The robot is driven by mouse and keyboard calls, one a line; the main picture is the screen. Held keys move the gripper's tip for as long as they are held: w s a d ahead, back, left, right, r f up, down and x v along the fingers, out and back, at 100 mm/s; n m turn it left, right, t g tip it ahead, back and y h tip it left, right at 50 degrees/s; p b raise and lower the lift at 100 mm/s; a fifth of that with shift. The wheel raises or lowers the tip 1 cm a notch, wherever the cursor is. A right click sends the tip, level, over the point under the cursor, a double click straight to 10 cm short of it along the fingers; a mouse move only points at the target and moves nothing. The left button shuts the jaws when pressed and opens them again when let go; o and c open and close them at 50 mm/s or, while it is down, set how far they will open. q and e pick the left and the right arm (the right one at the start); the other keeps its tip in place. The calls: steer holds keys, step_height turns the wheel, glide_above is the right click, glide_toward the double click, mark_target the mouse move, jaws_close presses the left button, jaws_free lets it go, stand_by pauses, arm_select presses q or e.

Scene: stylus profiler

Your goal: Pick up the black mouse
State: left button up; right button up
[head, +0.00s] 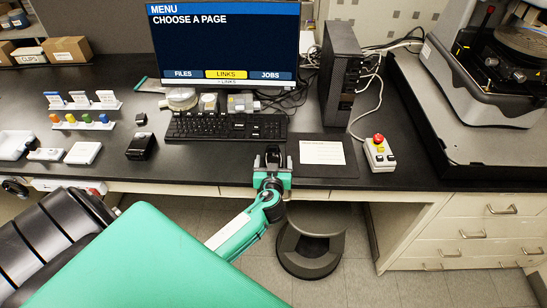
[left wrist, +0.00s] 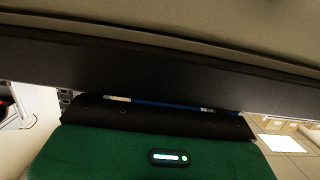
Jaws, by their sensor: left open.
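I cannot make out a black mouse with certainty in either view. My left gripper (head: 272,155) is at the desk's front edge, just below the right end of the keyboard and left of the white sheet. Its dark jaws point away from me toward the desk. It is open, and nothing is clearly seen held in it. The gripper hides a small patch of the desk behind it. The left wrist view shows mostly the dark desk edge (left wrist: 160,58), with no mouse visible. My right gripper is not in view.
A black keyboard (head: 225,126) lies before the monitor (head: 225,45). A white sheet (head: 322,153) lies on a dark pad. A control box with a red button (head: 379,153) stands right of it, near a black tower (head: 340,75). A black device (head: 141,147) is left.

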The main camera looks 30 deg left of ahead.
arm_select(q)
steer(key=shift+c, duration=0.2)
steer(key=c, duration=1.1)
steer(key=shift+r, duration=0.15)
